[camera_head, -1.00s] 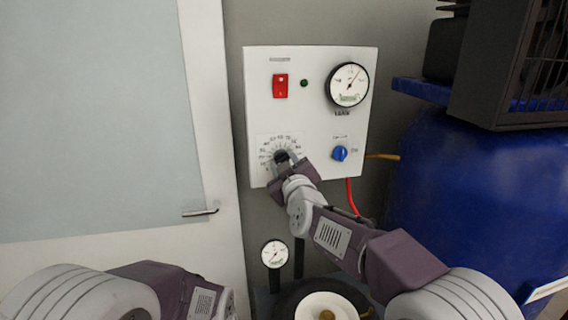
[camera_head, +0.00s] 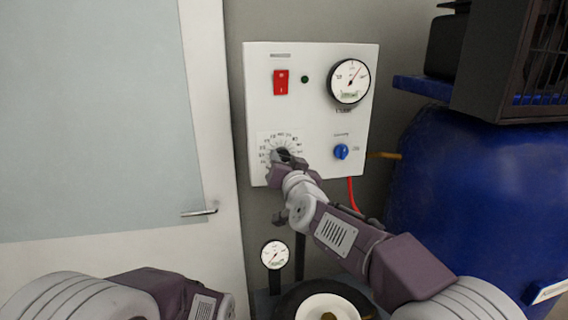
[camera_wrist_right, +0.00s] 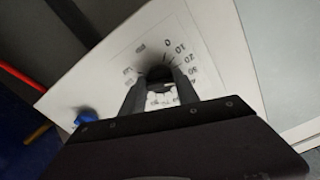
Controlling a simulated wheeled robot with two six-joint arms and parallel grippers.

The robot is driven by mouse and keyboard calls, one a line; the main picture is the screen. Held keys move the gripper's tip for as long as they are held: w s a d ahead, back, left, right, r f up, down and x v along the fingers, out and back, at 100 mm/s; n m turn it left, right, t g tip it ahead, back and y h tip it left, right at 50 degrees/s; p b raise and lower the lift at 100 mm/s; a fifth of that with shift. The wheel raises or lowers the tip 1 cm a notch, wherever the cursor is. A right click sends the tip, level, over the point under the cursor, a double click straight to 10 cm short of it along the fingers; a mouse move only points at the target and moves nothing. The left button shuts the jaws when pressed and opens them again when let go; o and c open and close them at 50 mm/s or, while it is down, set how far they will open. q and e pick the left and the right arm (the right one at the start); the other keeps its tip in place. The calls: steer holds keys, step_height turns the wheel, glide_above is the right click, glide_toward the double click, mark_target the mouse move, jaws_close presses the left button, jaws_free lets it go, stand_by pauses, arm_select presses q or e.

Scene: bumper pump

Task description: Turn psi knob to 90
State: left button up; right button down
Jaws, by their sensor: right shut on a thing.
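The psi knob (camera_head: 281,154) is a dark round knob on a numbered dial at the lower left of the white control panel (camera_head: 310,115). My right gripper (camera_head: 284,160) is shut on this knob, and its hand hides much of the knob and the lower part of the dial. In the right wrist view the two dark fingers (camera_wrist_right: 159,85) stand on either side of the dark knob (camera_wrist_right: 158,73). Printed numbers such as 10, 20 and 30 show beside it. The knob's pointer cannot be made out. Only links of my left arm show at the lower left; its gripper is out of view.
The panel also has a red switch (camera_head: 281,82), a green lamp (camera_head: 305,79), a round gauge (camera_head: 349,80) and a blue knob (camera_head: 341,152). A smaller gauge (camera_head: 275,254) stands below. A blue tank (camera_head: 465,190) is at right, a door (camera_head: 100,120) at left.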

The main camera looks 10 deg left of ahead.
steer(key=m+b, duration=0.2)
steer(key=m, duration=0.5)
steer(key=m+b, duration=0.1)
steer(key=m, duration=0.5)
steer(key=shift+m, duration=0.4)
steer(key=m+b, duration=0.2)
steer(key=m, duration=0.5)
steer(key=m+b, duration=0.1)
steer(key=m, duration=0.5)
steer(key=shift+m, duration=0.3)
steer(key=c, duration=0.9)
jaws_free()
steer(key=shift+r, duration=0.1)
steer(key=shift+s, duration=0.1)
